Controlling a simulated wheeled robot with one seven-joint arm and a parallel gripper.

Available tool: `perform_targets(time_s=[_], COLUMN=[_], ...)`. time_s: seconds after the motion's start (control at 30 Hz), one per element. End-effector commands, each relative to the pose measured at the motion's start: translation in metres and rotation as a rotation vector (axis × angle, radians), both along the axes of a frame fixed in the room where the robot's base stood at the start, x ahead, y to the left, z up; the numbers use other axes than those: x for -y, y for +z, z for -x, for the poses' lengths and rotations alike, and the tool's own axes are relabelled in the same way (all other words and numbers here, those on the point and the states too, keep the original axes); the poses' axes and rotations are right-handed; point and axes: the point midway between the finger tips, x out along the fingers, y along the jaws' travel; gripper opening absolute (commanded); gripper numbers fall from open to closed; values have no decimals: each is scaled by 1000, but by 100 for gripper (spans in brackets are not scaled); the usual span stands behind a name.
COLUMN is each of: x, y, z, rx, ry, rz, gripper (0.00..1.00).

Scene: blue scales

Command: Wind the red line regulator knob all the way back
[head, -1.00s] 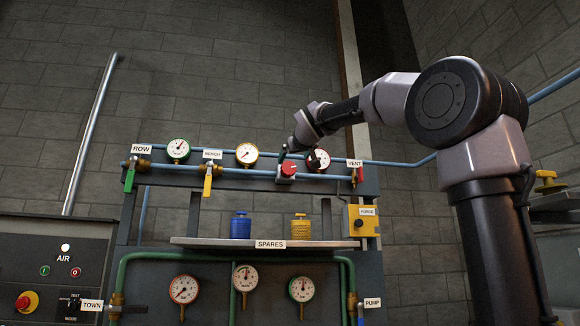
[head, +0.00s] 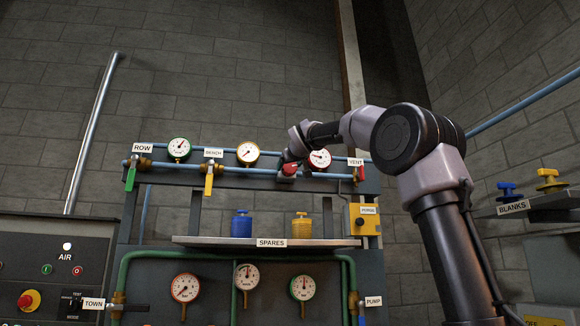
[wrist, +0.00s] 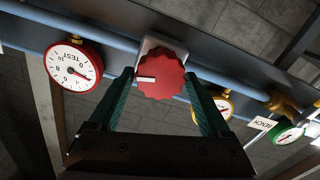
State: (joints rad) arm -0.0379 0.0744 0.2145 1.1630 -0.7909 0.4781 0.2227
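The red regulator knob (wrist: 161,76) is round with a ridged edge and a white pointer mark, which points left in the wrist view. It sits on a pale plate on the blue pipe. In the head view the knob (head: 290,169) is partly covered by my gripper (head: 288,158). In the wrist view my gripper (wrist: 160,82) has its green fingers apart, one on each side of the knob. The fingertips are very close to its edge; I cannot tell whether they touch. The red-rimmed gauge (wrist: 74,66), marked TEST, is left of the knob, its needle off to the lower right.
Also on the upper rail are a yellow-rimmed gauge (head: 247,152), a green-rimmed gauge (head: 179,149), the yellow BENCH valve handle (head: 208,184) and the red VENT handle (head: 361,174).

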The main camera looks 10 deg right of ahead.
Motion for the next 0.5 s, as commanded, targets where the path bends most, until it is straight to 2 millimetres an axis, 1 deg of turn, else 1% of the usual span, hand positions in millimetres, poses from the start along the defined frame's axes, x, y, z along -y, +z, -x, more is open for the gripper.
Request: perform_targets(time_s=[0.03, 0.07, 0.1, 0.13, 0.17, 0.33, 0.5], x=[0, 0, 0, 0, 0, 0, -1], y=[0, 0, 0, 0, 0, 0, 0], z=[0, 0, 0, 0, 0, 0, 0], rx=[0, 0, 0, 0, 0, 0, 0], ry=[0, 0, 0, 0, 0, 0, 0], rz=[0, 0, 0, 0, 0, 10, 59], gripper=[58, 46, 31, 20, 15, 16, 16])
